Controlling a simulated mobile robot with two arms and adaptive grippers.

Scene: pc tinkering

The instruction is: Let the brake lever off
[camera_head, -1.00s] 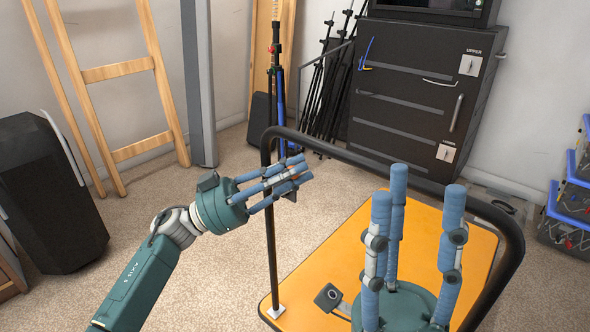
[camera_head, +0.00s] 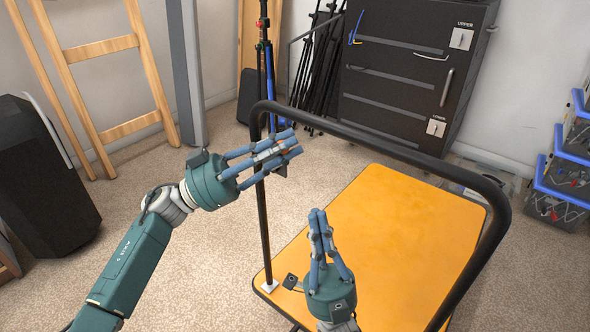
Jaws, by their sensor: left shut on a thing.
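A cart with an orange platform (camera_head: 410,215) and a black tubular handle (camera_head: 385,146) stands in front of me. A small dark lever-like part (camera_head: 290,281) sits at the platform's near left edge, by the foot of the handle's left post; I take it for the brake lever.
A black cabinet (camera_head: 410,75) with drawers stands behind the cart. Tripods (camera_head: 316,70) lean beside it. Blue-lidded crates (camera_head: 560,175) are at the right. A wooden ladder (camera_head: 100,50) and a black case (camera_head: 45,180) are at the left. Carpet between is clear.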

